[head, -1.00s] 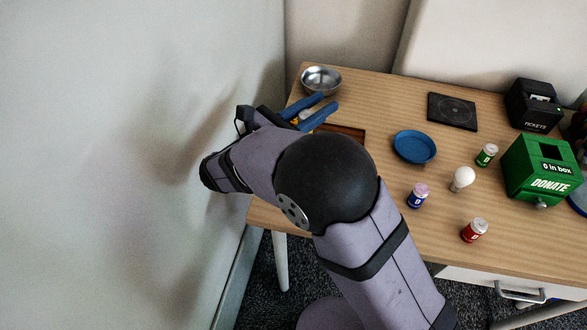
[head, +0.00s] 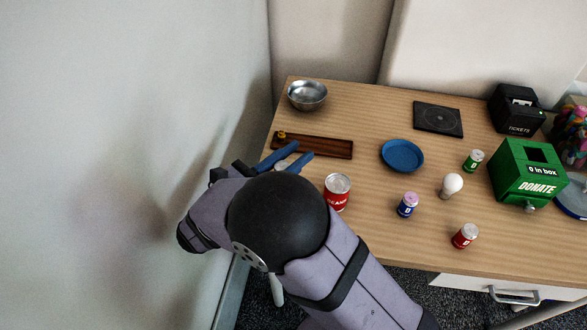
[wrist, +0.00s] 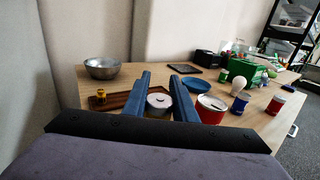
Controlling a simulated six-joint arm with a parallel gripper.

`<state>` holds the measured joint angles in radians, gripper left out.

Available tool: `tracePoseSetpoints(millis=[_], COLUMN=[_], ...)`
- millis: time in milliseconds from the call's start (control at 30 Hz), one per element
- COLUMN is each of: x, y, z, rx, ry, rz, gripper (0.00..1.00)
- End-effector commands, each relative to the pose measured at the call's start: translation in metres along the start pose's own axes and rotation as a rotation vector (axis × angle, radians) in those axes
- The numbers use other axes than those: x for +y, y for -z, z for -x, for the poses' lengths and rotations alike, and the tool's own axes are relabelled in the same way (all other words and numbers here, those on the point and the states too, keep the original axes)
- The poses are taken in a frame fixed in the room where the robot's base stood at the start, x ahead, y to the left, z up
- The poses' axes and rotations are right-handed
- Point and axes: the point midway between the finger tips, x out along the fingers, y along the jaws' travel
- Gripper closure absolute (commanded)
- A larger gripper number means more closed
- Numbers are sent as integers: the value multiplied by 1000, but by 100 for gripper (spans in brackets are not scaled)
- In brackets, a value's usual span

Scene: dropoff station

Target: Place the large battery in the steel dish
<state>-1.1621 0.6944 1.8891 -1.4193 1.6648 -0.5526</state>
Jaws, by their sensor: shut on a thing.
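The steel dish (head: 307,95) is a round, shiny metal bowl at the table's back left corner; it also shows at the left in the wrist view (wrist: 103,68). My gripper (head: 291,156) is at the left side of the table, in front of the wooden tray and nearer to me than the dish. Its two blue fingers are shut on a pale, round-topped thing with a small nub, which looks like the large battery (wrist: 160,101). Only its top shows clearly in the wrist view; its lower part is hidden. The dish looks empty in the head view.
A wooden tray (head: 325,148) with a small yellow piece (head: 282,134) lies between gripper and dish. A red can (head: 337,193) stands right of my gripper. A blue plate (head: 402,155), white bulb (head: 452,185), several small labelled cylinders and a green donation box (head: 527,173) are farther right.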

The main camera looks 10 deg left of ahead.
Motion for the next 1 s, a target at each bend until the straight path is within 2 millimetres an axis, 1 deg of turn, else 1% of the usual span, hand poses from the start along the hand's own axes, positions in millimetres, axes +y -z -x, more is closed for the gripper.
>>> tracePoseSetpoints(millis=[233, 500, 567, 967, 1000], x=[0, 0, 0, 0, 0], y=[5, 35, 39, 42, 43], z=[0, 0, 0, 0, 0], rx=[0, -1, -1, -1, 0], ry=[0, 0, 0, 0, 0], rz=[0, 1, 1, -1, -1], gripper=[100, 100, 100, 100, 73])
